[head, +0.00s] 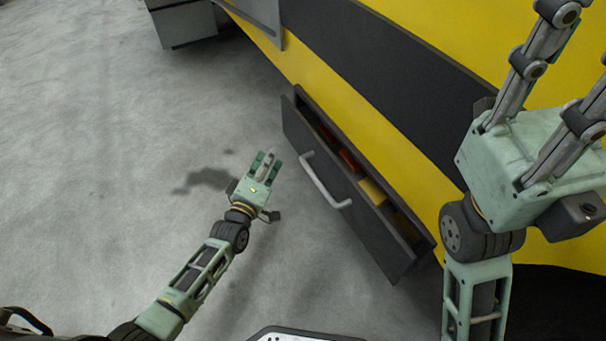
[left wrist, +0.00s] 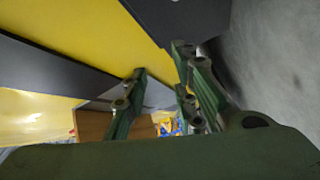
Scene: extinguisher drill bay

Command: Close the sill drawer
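The sill drawer (head: 345,195) stands pulled out from the lower yellow side in the head view. Its dark front carries a pale bar handle (head: 325,182), and red and yellow items show inside. My left gripper (head: 264,160) is left of the drawer front, apart from the handle, with nothing in it. Its fingers (left wrist: 165,95) stand apart in the left wrist view. My right gripper (head: 572,62) is at the upper right, in front of the yellow side, with its fingers spread and empty; one fingertip is cut off by the picture edge.
The yellow side (head: 400,40) with a broad black band runs diagonally behind the drawer. A grey cabinet (head: 185,25) stands at the top left. The grey floor (head: 90,150) at left is clear apart from dark stains. A brown box-like thing (left wrist: 92,125) shows in the left wrist view.

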